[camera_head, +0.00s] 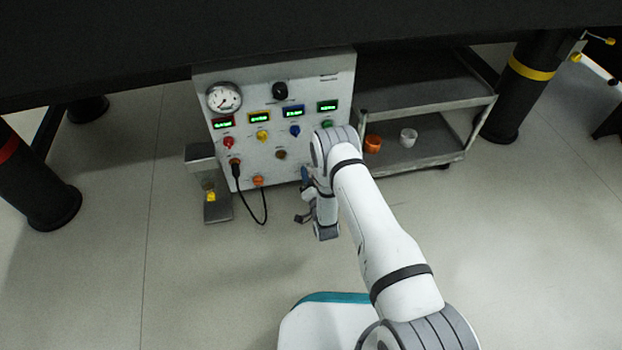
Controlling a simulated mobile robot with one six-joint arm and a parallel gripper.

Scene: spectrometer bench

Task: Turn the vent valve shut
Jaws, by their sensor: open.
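A grey control panel (270,95) stands beyond my arm. The labels are too small to read, so I cannot tell which control is the vent valve. My arm covers the panel's lower right part, and a control there may be hidden. My gripper (304,200) is open near the panel's lower right edge. I see nothing between its fingers, though it is small and partly hidden by my arm.
A round gauge (224,97) and several lit displays are on the panel. A black cable (265,205) loops from its lower sockets. A small stand (217,208) is at left. A shelf cart (440,95) at right holds an orange cup (373,144) and a white cup (408,137).

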